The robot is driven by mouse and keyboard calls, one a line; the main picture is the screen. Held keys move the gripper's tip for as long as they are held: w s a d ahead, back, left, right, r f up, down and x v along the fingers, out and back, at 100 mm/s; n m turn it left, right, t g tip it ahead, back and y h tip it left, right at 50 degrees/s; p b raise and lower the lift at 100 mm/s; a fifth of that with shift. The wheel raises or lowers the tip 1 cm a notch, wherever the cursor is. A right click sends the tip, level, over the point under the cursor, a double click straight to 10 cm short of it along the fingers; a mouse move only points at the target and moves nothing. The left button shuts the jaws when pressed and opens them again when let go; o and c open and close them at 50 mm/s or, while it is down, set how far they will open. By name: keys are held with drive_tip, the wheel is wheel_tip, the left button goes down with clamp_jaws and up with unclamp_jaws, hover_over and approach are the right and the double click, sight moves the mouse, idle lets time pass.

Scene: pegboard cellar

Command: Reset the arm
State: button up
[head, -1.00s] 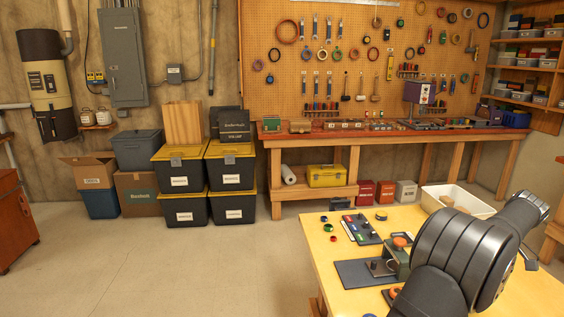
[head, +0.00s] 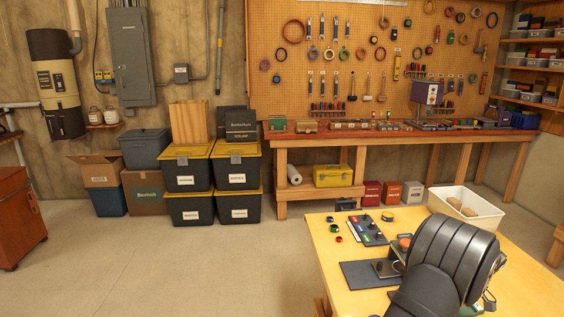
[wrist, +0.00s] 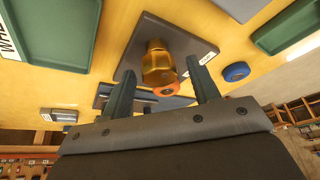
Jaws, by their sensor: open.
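My gripper (wrist: 160,66) is open in the wrist view, its two dark green fingers apart with nothing held between them. A brass cylindrical piece (wrist: 157,62) on a dark grey plate (wrist: 196,42) shows beyond and between the fingertips. An orange ring-like piece (wrist: 166,90) lies close by it. In the head view my dark arm link bends over the right part of the yellow table (head: 325,262) and hides my gripper.
On the table are a blue-grey mat (head: 362,279), a dark board with coloured strips (head: 376,233), small rings (head: 333,228) and a white bin (head: 486,215) holding brown pieces. The floor at left is clear.

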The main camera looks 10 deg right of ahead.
drive_tip(key=m, duration=0.1)
drive_tip(key=m+h, duration=0.1)
drive_tip(key=m, duration=0.1)
drive_tip(key=shift+s+a+r+m+t, duration=0.15)
drive_tip(key=shift+r+m+t, duration=0.1)
drive_tip(key=shift+m+t, duration=0.15)
drive_tip(key=m+h, duration=0.2)
drive_tip(key=m, duration=0.5)
drive_tip(key=m+h, duration=0.1)
drive_tip(key=shift+a+m+h, duration=0.15)
drive_tip(key=shift+m+h, duration=0.15)
drive_tip(key=shift+m, duration=0.1)
drive_tip(key=shift+m+g+h, duration=0.3)
drive_tip(key=shift+m+h, duration=0.4)
drive_tip(key=shift+m, duration=1.2)
drive_tip(key=shift+o, duration=0.4)
